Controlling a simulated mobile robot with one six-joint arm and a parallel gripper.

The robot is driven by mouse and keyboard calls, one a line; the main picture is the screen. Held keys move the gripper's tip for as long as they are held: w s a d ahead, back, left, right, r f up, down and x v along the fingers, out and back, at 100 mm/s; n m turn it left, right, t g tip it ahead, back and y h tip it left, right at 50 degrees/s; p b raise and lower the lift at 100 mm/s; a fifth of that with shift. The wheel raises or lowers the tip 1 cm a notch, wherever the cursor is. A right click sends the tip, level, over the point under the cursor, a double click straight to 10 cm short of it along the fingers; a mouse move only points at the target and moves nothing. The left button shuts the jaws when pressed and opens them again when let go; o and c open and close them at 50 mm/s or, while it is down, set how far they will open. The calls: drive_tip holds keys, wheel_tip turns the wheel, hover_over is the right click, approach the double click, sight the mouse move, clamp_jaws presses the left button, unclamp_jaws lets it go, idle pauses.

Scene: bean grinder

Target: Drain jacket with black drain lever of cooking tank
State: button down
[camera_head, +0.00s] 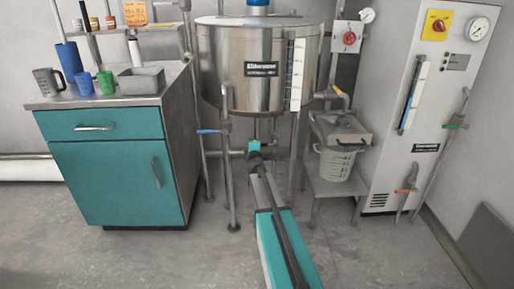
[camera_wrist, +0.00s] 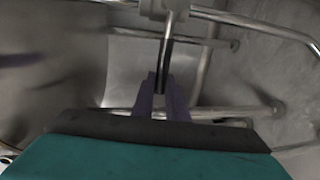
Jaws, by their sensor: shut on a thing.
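The steel cooking tank (camera_head: 258,62) stands on legs in the middle of the head view. My arm reaches under it, and my gripper is hidden there behind the teal wrist. In the wrist view my gripper (camera_wrist: 160,90) is shut on the black drain lever (camera_wrist: 164,62), a thin dark bar that runs up between the two fingers towards a light metal pipe fitting (camera_wrist: 162,8). The lever cannot be made out in the head view.
Steel tank legs and pipes (camera_wrist: 215,112) lie close around my gripper. A blue-handled valve (camera_head: 208,131) is left of my wrist. A teal cabinet (camera_head: 118,182) stands left; a white bucket (camera_head: 336,168) and a control cabinet (camera_head: 425,110) stand right. The floor in front is clear.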

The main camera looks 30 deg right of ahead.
drive_tip(key=shift+s+d+f, duration=0.2)
drive_tip(key=shift+d+f, duration=0.05)
drive_tip(key=shift+f, duration=0.05)
drive_tip(key=c, duration=1.9)
unclamp_jaws()
drive_tip(key=shift+o, duration=0.8)
drive_tip(key=shift+w+a, duration=0.1)
drive_tip(key=shift+a, duration=0.05)
drive_tip(key=shift+a+r, duration=0.1)
drive_tip(key=v, duration=1.3)
drive_tip(key=shift+s, duration=0.4)
drive_tip(key=shift+a+r+p, duration=0.1)
drive_tip(key=shift+r+p, duration=0.05)
drive_tip(key=shift+p, duration=0.15)
